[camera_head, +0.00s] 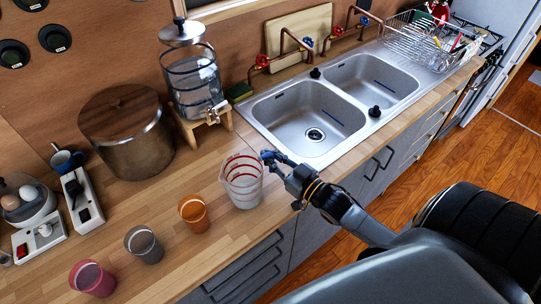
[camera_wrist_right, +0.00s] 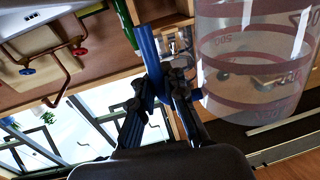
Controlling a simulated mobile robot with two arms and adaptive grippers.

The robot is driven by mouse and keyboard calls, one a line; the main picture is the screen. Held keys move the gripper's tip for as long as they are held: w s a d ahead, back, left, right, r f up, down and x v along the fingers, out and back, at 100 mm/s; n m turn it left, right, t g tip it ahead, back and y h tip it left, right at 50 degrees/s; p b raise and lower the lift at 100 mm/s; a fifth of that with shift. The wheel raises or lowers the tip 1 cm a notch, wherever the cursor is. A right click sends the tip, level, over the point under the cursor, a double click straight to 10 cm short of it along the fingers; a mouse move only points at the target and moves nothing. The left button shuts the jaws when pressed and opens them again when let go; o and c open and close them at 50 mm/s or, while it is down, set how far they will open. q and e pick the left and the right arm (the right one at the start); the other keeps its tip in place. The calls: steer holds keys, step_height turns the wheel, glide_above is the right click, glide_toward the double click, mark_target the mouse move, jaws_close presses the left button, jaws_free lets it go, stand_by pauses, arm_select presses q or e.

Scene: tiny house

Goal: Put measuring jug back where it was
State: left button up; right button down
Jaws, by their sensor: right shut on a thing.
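The measuring jug (camera_head: 243,187) is clear with red markings. It is upright at the front of the wooden counter, left of the sink; I cannot tell whether its base touches the counter. My right gripper (camera_head: 271,159) is at the jug's right side, shut on it, probably at the handle, which the fingers mostly hide. In the right wrist view the jug (camera_wrist_right: 255,75) fills the upper right, beside the blue-tipped fingers (camera_wrist_right: 155,75). My left gripper is not in view.
An orange cup (camera_head: 194,214), a grey cup (camera_head: 144,245) and a pink cup (camera_head: 92,279) stand in a row left of the jug. Behind are a large pot (camera_head: 128,140) and a glass dispenser (camera_head: 193,82). The double sink (camera_head: 309,118) is to the right. Bare counter lies behind the cups.

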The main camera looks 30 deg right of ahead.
steer(key=shift+f, duration=0.2)
steer(key=c, duration=1.4)
jaws_free()
steer(key=shift+s+r, duration=0.1)
steer(key=shift+r, duration=0.05)
steer(key=shift+b+v, duration=1.35)
steer(key=shift+v, duration=4.55)
